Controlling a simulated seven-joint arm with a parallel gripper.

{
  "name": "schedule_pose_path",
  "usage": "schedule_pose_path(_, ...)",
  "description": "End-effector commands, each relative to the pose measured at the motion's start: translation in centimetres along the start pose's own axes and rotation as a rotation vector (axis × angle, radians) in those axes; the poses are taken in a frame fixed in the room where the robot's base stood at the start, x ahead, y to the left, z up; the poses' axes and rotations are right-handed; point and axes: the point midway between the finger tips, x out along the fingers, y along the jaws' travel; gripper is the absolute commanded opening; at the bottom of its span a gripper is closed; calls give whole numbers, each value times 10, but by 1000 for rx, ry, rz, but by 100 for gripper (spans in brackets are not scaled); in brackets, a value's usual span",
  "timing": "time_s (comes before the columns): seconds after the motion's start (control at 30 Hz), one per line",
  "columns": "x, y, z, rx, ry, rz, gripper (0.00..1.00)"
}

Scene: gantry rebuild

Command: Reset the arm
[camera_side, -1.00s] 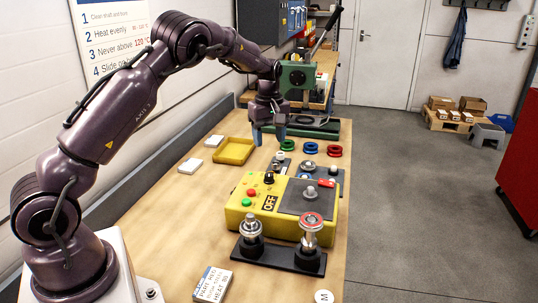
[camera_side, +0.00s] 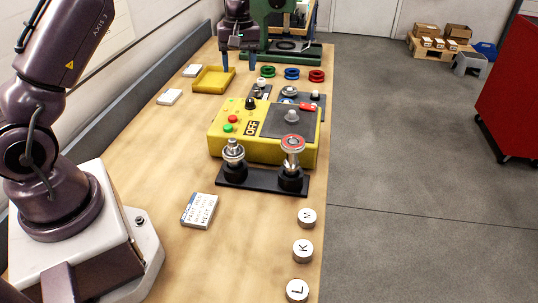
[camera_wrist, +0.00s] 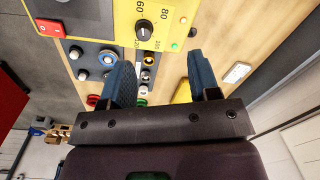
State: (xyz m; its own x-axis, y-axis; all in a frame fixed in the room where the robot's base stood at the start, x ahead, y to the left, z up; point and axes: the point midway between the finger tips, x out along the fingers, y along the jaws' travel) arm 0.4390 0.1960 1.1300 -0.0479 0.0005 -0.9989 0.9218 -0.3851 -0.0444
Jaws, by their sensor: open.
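My gripper (camera_side: 238,62) hangs over the far part of the bench, by the right end of the yellow tray (camera_side: 198,88) in the side view. Its two blue fingers are apart. In the wrist view my gripper (camera_wrist: 160,72) is open, and nothing shows held between the fingers. The upper arm is cut off by the top of the side view.
A yellow heater box (camera_side: 222,147) marked OFF stands mid-bench, with a black stand (camera_side: 262,181) holding two metal posts before it. Green (camera_side: 268,71), blue (camera_side: 292,73) and red (camera_side: 316,76) rings lie behind. Lettered discs (camera_side: 303,251) line the right edge.

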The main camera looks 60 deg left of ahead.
Motion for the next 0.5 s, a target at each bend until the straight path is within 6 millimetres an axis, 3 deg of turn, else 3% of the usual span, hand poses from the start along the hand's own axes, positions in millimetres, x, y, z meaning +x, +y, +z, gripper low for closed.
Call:
schedule_pose_path(0.27, -50, -30, 77, 368, 11, 79, 56)
schedule_pose_path(0.5, -91, -71, 163, 732, 101, 162, 56)
